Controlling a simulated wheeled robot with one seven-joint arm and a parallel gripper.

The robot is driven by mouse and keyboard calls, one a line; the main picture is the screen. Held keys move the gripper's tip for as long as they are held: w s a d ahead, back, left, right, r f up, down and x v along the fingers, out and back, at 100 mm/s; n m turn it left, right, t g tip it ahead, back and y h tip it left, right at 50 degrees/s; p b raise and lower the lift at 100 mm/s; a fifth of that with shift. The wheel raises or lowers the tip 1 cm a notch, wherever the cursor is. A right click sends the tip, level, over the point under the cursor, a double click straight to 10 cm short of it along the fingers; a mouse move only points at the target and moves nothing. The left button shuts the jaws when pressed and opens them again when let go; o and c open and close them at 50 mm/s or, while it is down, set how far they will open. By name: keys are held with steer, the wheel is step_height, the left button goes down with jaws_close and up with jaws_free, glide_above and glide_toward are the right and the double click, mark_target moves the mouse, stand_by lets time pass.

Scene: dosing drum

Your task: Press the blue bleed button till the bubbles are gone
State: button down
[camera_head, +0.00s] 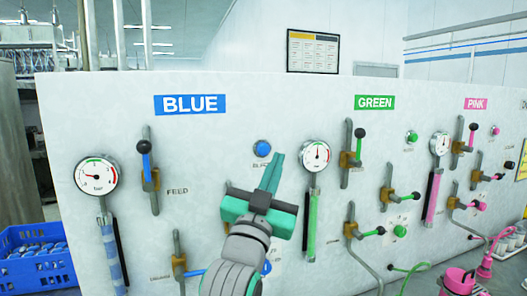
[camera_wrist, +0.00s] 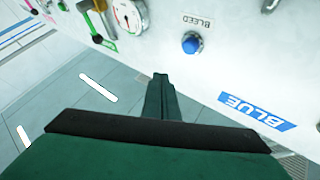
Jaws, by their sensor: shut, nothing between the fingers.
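The blue bleed button (camera_head: 262,149) is a round blue knob on the white panel, right of the BLUE sign (camera_head: 190,104). It also shows in the wrist view (camera_wrist: 192,43), below the BLEED label (camera_wrist: 197,21), with the panel turned upside down. My gripper (camera_head: 278,158) is shut and empty, its fingers pointing up just right of the button in the head view. In the wrist view the fingertips (camera_wrist: 160,78) are apart from the button. The blue sight tube (camera_head: 112,255) at the left shows blue with pale bands, which look like bubbles.
The blue gauge (camera_head: 97,175) sits above the tube. A FEED lever (camera_head: 147,165) stands left of the button and the green gauge (camera_head: 316,156) right of it, close to my fingers. A blue crate (camera_head: 40,268) is at the lower left.

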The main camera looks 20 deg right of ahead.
mark_target(267, 146)
steer(key=shift+w+a, duration=0.1)
steer(key=shift+w, duration=2.85)
steer(key=shift+w, duration=0.4)
steer(key=shift+w, duration=0.5)
steer(key=shift+a, duration=0.25)
steer(key=shift+s+d, duration=0.2)
steer(key=shift+d, duration=0.2)
steer(key=shift+s, duration=0.8)
steer(key=shift+w, duration=0.1)
